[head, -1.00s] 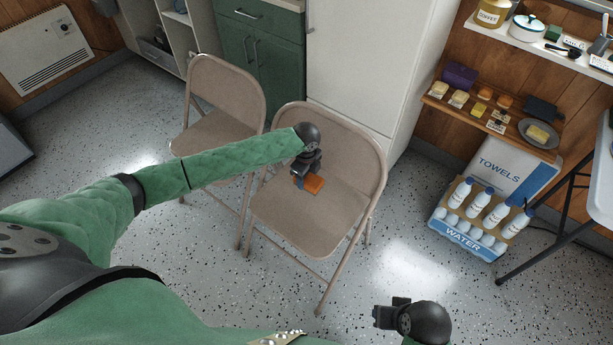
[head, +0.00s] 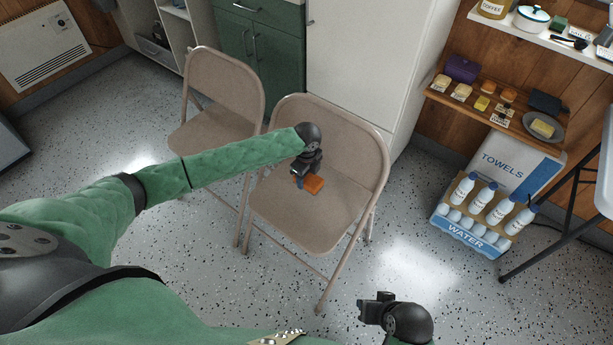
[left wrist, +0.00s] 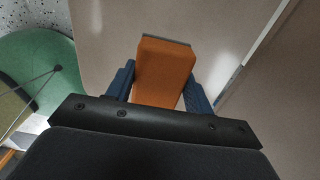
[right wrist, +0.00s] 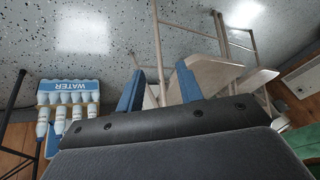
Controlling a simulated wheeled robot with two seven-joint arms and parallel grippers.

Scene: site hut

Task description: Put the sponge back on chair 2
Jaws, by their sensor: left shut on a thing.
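The orange sponge (head: 314,184) is held in my left gripper (head: 303,178), over the seat of the nearer, right-hand folding chair (head: 290,222). In the left wrist view the sponge (left wrist: 164,70) sits between the two blue fingers (left wrist: 158,92), with the beige seat behind it. I cannot tell whether the sponge touches the seat. A second folding chair (head: 221,88) stands behind to the left; no number shows on either chair. My right gripper (head: 372,311) is low in front of the chairs; in the right wrist view its fingers (right wrist: 158,90) are apart and empty.
A wooden shelf (head: 470,103) with several small items hangs at the right. Below it stand a towels box (head: 515,165) and a water bottle crate (head: 470,232). A white table (head: 606,175) is at the right edge. Speckled floor (head: 140,225) is clear around the chairs.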

